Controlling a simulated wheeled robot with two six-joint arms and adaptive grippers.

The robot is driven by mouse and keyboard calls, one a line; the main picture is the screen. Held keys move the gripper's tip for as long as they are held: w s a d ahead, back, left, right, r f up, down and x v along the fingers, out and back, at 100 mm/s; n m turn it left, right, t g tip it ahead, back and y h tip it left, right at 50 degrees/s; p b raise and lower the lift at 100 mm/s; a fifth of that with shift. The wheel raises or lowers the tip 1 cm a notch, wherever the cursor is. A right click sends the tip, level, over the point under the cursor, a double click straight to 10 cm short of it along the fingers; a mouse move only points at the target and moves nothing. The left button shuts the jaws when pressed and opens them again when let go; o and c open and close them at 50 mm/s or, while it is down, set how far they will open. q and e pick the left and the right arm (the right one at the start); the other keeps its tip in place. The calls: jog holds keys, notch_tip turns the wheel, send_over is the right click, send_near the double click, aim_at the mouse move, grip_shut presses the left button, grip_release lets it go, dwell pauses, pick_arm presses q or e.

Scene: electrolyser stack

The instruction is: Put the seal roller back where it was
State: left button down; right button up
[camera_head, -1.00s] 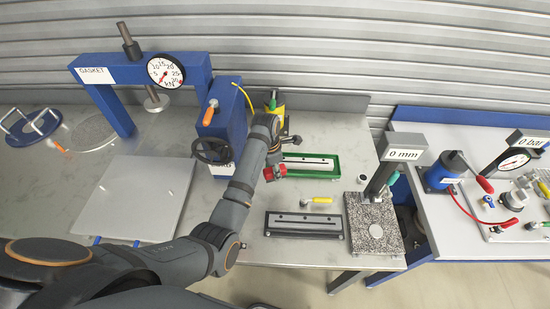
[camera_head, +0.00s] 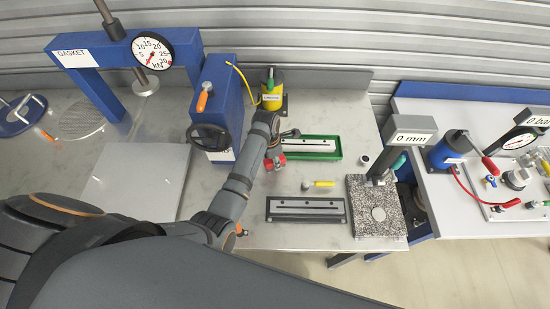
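A small tool with a yellow handle and a pale round end (camera_head: 318,184), which looks like the seal roller, lies on the steel bench between the green tray (camera_head: 338,156) and the dark slotted fixture (camera_head: 270,217). My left gripper (camera_head: 275,162) is above the bench, just left of the green tray and up-left of the tool, apart from it. Red parts show at its end; its fingers are too small and partly hidden to tell their opening. My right gripper is not in view.
A blue press with a handwheel (camera_head: 210,137) stands left of my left forearm. A yellow-black cylinder (camera_head: 271,98) stands behind the gripper. A granite gauge stand (camera_head: 372,230) is at the right. A flat plate (camera_head: 135,180) lies left. Bare bench surrounds the yellow-handled tool.

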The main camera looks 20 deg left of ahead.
pick_arm(q)
jog(key=c, duration=1)
grip_release()
jog(key=shift+w+f, duration=0.25)
jog(key=shift+s+a+r, duration=0.1)
jog(key=shift+r, duration=0.25)
jog(key=r+b, duration=0.1)
jog(key=r, duration=0.2)
jog(key=r+b, duration=0.1)
jog(key=r, duration=0.1)
jog(key=a+r+b, duration=0.1)
jog(key=r, duration=0.2)
jog(key=shift+s+r, duration=0.3)
jog(key=shift+r, duration=0.05)
notch_tip(320, 180, up, 3)
jog(key=shift+s+p, duration=0.1)
jog(key=shift+p, duration=0.25)
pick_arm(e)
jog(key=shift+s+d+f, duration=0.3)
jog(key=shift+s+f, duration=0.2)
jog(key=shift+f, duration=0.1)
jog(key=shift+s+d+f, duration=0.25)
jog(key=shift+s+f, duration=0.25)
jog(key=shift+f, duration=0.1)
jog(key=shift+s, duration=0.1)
